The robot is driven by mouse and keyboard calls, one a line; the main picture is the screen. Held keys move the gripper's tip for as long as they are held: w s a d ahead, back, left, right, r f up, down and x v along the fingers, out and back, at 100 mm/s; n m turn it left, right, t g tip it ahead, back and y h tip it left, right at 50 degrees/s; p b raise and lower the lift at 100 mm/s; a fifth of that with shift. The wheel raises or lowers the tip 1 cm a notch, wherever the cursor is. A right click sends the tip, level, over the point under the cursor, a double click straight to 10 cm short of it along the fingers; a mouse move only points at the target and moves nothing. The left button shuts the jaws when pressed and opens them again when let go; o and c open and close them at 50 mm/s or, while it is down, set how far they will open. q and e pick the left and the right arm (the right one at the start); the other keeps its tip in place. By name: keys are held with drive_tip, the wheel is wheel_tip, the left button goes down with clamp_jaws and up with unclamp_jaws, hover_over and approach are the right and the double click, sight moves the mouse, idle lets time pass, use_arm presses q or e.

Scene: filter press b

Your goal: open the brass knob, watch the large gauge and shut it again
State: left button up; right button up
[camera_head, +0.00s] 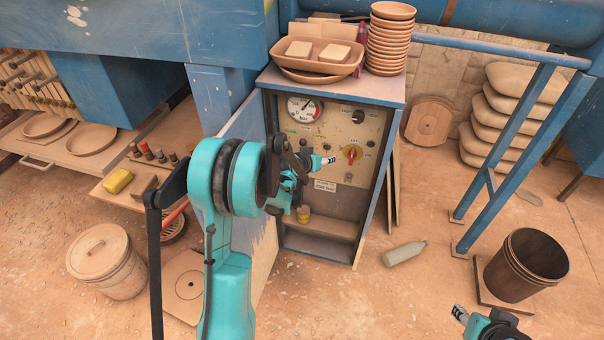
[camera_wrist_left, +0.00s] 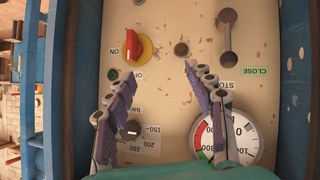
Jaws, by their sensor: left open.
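The large gauge (camera_head: 304,108) is at the panel's upper left, white with red and green bands; it shows upside down in the left wrist view (camera_wrist_left: 240,137), partly behind a finger. Its reading is too small to tell. My left gripper (camera_head: 318,161) is open and empty in front of the panel, and its fingers spread in the left wrist view (camera_wrist_left: 151,70). I cannot clearly identify the brass knob. A small yellow-brass piece (camera_head: 303,214) shows below the panel. A dull lever (camera_wrist_left: 227,35) sits beside a CLOSE label. My right gripper (camera_head: 461,314) is partly cut off.
A red switch on yellow (camera_head: 353,153) and a black knob (camera_head: 358,116) are on the panel. The cabinet door (camera_head: 245,130) stands open at left. Bowls (camera_head: 388,45) are stacked on top. A bottle (camera_head: 404,253) and a bucket (camera_head: 525,265) are on the floor.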

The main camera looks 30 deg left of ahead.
use_arm(q)
drive_tip(key=w+a+f+n+t+y+b, duration=0.1)
drive_tip(key=a+f, duration=0.5)
drive_tip(key=f, duration=0.3)
drive_tip(key=w+a+f+n+t+y, duration=0.1)
drive_tip(key=w+a+f, duration=0.1)
drive_tip(key=a+f, duration=0.6)
drive_tip(key=w+f+b, duration=0.1)
drive_tip(key=w, duration=0.1)
drive_tip(key=w+f, duration=0.2)
drive_tip(key=w+d+f+b, duration=0.1)
drive_tip(key=w, duration=0.1)
drive_tip(key=shift+w+f+b, duration=0.25)
drive_tip(key=shift+b, duration=0.05)
